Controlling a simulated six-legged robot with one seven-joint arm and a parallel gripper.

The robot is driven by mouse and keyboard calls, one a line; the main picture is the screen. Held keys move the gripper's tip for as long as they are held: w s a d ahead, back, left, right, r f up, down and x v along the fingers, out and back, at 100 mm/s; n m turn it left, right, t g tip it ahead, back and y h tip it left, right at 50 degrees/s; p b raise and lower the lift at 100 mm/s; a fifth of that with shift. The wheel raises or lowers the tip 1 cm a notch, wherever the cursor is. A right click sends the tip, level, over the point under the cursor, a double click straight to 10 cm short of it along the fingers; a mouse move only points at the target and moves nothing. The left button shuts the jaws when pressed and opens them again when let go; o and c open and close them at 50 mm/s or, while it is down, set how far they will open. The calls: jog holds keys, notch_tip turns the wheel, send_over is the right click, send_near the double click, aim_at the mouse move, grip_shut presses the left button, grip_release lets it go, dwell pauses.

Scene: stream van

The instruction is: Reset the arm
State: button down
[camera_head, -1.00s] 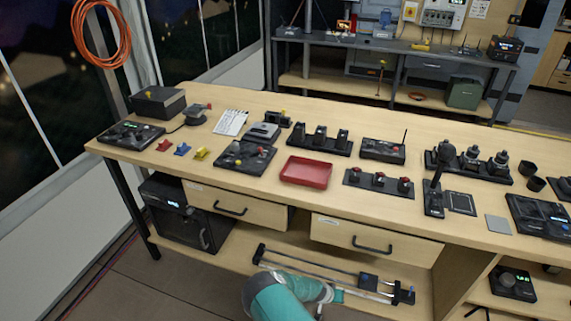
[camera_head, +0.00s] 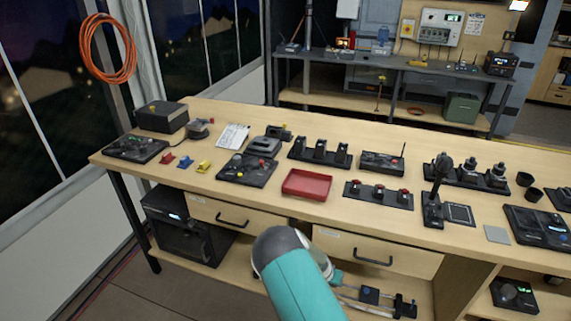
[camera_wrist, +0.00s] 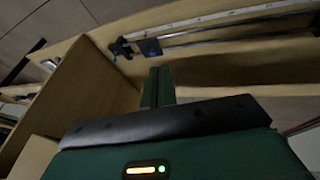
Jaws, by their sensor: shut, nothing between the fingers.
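My gripper (camera_wrist: 158,86) shows in the wrist view as two dark green fingers closed together, with nothing held. It is in front of the wooden lower part of the workbench. In the head view my teal and grey arm rises from the bottom middle, in front of the bench's drawers and lower shelf. My gripper itself cannot be made out in that view.
The bench top holds a red tray (camera_head: 307,184), control boxes and switches.

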jog(key=s+a+r+y, duration=0.1)
jog(key=s+r, duration=0.1)
jog(key=r, duration=1)
jog(key=s+a+r+y, duration=0.1)
jog(key=s+r+y, duration=0.15)
jog(key=r, duration=0.85)
jog(key=s+a+r+y, duration=0.1)
jog(key=s+r, duration=0.2)
jog(key=r, duration=0.9)
jog(key=s+r+n+t, duration=0.1)
jog(key=s+r+n, duration=0.1)
jog(key=s+r, duration=0.6)
jog(key=s+d+r+n+t, duration=0.1)
jog(key=s+r+n+t, duration=0.1)
jog(key=s+r, duration=0.7)
jog(key=s, duration=0.7)
jog(key=shift+s+d+r+n, duration=0.25)
jog(key=shift+s+n, duration=0.15)
jog(key=shift+d, duration=0.25)
